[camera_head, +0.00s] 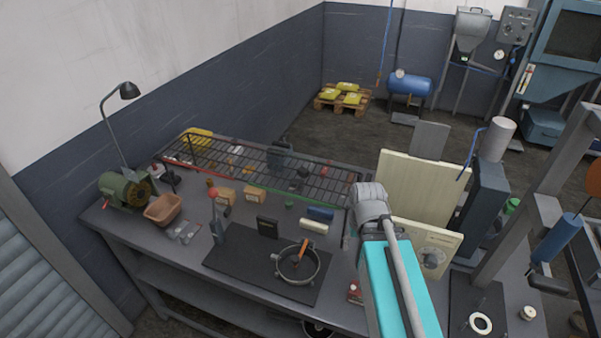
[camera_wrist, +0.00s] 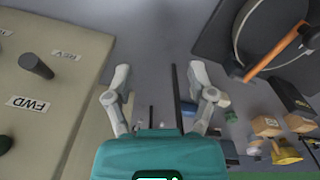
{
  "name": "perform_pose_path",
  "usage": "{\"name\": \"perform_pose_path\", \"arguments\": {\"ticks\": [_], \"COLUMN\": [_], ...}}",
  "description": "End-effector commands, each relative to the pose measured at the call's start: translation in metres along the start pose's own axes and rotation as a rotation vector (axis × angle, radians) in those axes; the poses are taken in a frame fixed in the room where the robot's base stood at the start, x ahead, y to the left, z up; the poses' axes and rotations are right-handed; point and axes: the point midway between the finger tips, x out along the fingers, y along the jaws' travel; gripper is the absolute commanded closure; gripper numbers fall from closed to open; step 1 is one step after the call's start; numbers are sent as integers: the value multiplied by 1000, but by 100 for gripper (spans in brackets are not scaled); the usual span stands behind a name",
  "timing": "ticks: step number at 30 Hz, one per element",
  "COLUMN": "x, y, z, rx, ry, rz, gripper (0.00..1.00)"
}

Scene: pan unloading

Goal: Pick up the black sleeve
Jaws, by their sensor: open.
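A small upright black block (camera_head: 267,226) stands at the back edge of the dark mat; it is the likeliest black sleeve, but I cannot be sure. A similar black block shows at the right of the wrist view (camera_wrist: 292,98). My gripper (camera_wrist: 158,75) is open, its two grey fingers spread with nothing gripped between them. It hangs over the bench, to the side of the black block and apart from it. In the head view my arm hides the gripper.
A round pan (camera_head: 283,273) with an orange bar across it lies on the dark mat (camera_head: 235,264). A black wire rack (camera_head: 330,185) stands behind. Small cardboard boxes (camera_head: 227,194) sit near it. A cream panel marked FWD and REV (camera_wrist: 45,75) stands close to my gripper's left.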

Motion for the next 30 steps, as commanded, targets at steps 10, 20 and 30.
{"name": "perform_pose_path", "arguments": {"ticks": [10, 20, 30], "x": [-43, -108, -172], "y": [0, 0, -3], "z": [-5, -13, -27], "rx": [0, 0, -18], "ry": [11, 30, 49], "rz": [0, -1, -1], "gripper": [27, 27, 27]}}
